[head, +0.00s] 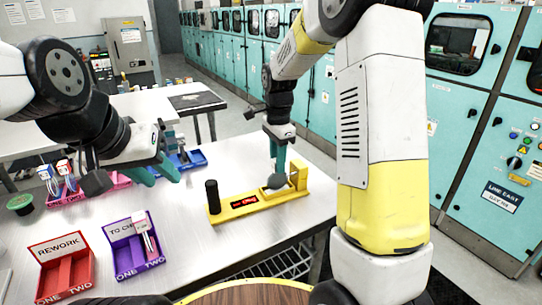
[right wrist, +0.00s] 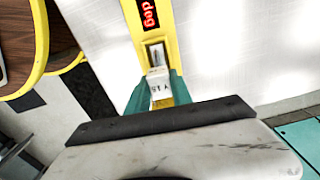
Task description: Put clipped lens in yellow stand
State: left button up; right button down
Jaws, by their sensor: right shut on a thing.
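The yellow stand (head: 225,213) lies on the white table, with a black post at its left end, a red display and a raised yellow block at its right end. It also shows in the right wrist view (right wrist: 131,12), its display reading "deg". My right gripper (head: 276,184) is down at the stand's right part, beside the raised block. In the right wrist view its teal fingers (right wrist: 158,95) are shut on a white labelled piece, the clipped lens (right wrist: 160,88), at the stand's slot; whether it is seated cannot be told. My left gripper (head: 157,173) is open and empty above the table.
A red REWORK tray (head: 85,272) and a purple tray (head: 122,262) holding a white piece (head: 143,227) stand at front left. Pink (head: 120,181) and blue (head: 199,157) trays stand behind, with a green-topped reel (head: 20,202). Teal cabinets line the back.

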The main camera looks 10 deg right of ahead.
jog(key=c, duration=1.1)
grip_release()
jog(key=shift+f, duration=0.1)
jog(key=shift+c, duration=0.2)
notch_tip(320, 180, up, 11)
jog(key=s+d+r+n+t+y, duration=0.1)
jog(key=s+d+r+n, duration=0.1)
jog(key=s+r+n, duration=0.3)
jog(key=s+f+n+t+y, duration=0.1)
jog(key=s+n+t, duration=0.4)
jog(key=s+n, duration=0.5)
jog(key=s+d+f, duration=0.1)
jog(key=s, duration=0.7)
jog(key=shift+f, duration=0.15)
